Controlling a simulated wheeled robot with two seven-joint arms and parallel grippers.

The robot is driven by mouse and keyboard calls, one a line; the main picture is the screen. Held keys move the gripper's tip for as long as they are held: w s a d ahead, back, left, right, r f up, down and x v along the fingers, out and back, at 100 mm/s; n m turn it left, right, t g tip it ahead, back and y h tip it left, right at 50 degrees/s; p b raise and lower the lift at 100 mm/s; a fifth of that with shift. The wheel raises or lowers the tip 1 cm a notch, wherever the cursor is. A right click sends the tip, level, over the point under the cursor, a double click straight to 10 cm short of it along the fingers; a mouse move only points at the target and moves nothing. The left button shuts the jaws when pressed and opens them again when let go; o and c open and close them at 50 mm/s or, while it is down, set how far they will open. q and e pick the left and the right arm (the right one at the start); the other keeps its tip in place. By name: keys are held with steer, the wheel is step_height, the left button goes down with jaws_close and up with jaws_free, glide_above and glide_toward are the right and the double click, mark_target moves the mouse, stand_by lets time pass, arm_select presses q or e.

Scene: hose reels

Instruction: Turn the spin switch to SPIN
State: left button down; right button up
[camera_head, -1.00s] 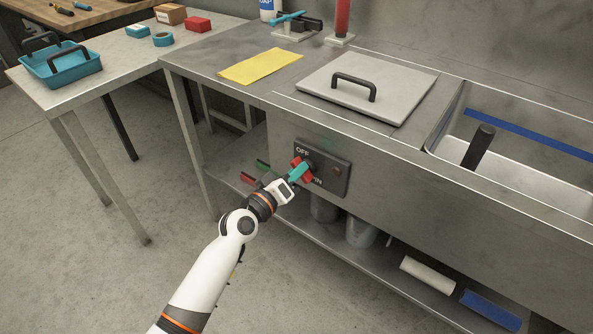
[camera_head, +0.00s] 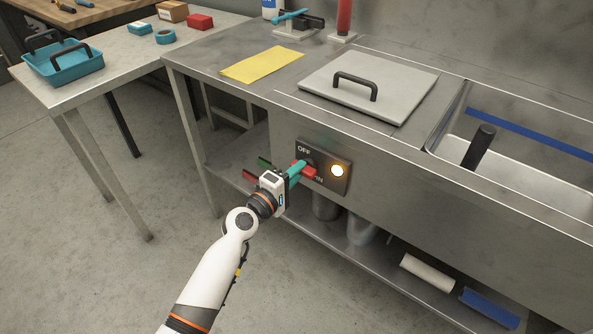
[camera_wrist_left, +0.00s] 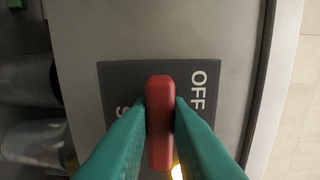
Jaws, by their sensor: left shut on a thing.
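The spin switch is a red handle (camera_head: 308,174) on a dark panel (camera_head: 335,184) on the front of the steel unit. The panel reads OFF at its upper left, and a second label is partly hidden by the handle. A round lamp (camera_head: 338,170) on the panel glows. My left gripper (camera_head: 298,171) has its teal fingers shut on the red handle. In the left wrist view the handle (camera_wrist_left: 159,120) stands between the two teal fingers, with OFF to its right and the lamp glowing below. My right gripper is not in view.
Above the panel, the worktop holds a grey lid (camera_head: 368,86) with a black handle and a yellow cloth (camera_head: 262,65). A sink (camera_head: 520,150) is at the right. A lower shelf (camera_head: 380,262) holds metal containers, a white roll and a blue item.

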arm_select(q)
steer(key=shift+f, duration=0.1)
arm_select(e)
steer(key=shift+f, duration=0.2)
arm_select(q)
steer(key=c, duration=1.4)
jaws_free()
steer(key=shift+o, duration=0.2)
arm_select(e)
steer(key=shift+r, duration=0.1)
arm_select(q)
steer(key=v, duration=1.2)
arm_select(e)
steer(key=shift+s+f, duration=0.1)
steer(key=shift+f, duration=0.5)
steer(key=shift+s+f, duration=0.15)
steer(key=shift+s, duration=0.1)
